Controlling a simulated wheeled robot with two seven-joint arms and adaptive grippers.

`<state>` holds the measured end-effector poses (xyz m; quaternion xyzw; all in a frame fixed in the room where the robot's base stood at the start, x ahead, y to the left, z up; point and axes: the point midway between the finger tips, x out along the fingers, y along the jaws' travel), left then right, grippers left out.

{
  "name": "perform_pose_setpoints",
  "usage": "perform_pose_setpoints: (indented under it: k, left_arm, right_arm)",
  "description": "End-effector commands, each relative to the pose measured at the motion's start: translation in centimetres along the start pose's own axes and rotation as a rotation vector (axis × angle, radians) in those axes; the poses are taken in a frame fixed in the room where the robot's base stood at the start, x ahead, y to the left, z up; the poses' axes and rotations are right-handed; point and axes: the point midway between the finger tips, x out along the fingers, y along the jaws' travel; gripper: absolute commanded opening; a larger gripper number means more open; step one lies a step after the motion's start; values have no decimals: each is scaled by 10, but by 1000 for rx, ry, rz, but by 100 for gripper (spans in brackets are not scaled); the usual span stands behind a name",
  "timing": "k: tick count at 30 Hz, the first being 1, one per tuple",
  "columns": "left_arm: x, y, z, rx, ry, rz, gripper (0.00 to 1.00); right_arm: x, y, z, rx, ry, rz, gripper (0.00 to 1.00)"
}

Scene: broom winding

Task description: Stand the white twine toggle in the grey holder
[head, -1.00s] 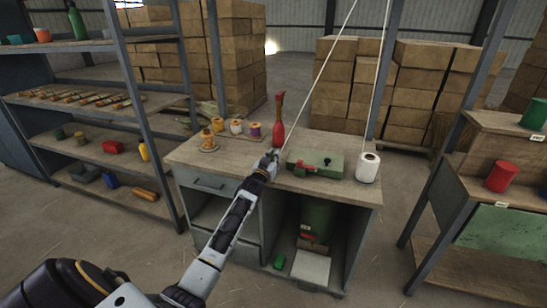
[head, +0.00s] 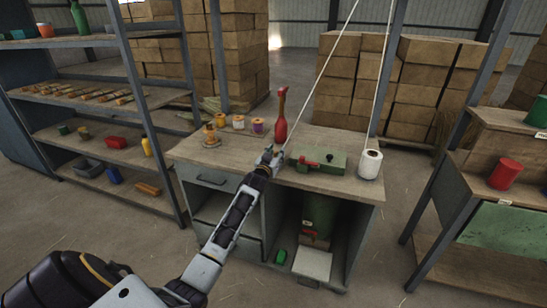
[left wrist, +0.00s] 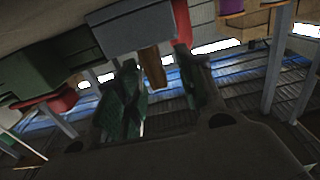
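My left gripper (head: 272,157) is over the workbench top, just left of the green box with a red part (head: 318,161). The white twine (head: 318,78) runs taut from upper right down to this gripper. In the left wrist view, a brown wooden piece, apparently the toggle (left wrist: 153,67), sits between the two fingers (left wrist: 160,92), which look closed on it. A grey block (left wrist: 135,28) shows just beyond it; I cannot tell whether it is the grey holder. The holder is not clear in the head view. My right gripper is not in view.
A red bottle-shaped object (head: 281,116) stands behind the gripper. A white twine spool (head: 370,164) stands at the bench's right end. Small coloured spools (head: 238,122) stand at the back left. Shelving (head: 90,97) is left, and another bench (head: 485,165) is right.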

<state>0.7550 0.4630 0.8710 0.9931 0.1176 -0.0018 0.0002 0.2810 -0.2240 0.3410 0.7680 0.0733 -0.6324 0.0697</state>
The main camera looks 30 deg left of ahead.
Motion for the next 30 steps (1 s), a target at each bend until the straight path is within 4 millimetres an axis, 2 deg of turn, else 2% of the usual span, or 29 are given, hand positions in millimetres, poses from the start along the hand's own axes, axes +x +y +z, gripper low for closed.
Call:
perform_pose_setpoints:
  k: [11,30]
  left_arm:
    - [-16,0,1,0,-1,0,38]
    - [-73,0,1,0,-1,0,38]
  right_arm:
    - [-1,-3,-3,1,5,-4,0]
    - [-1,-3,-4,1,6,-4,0]
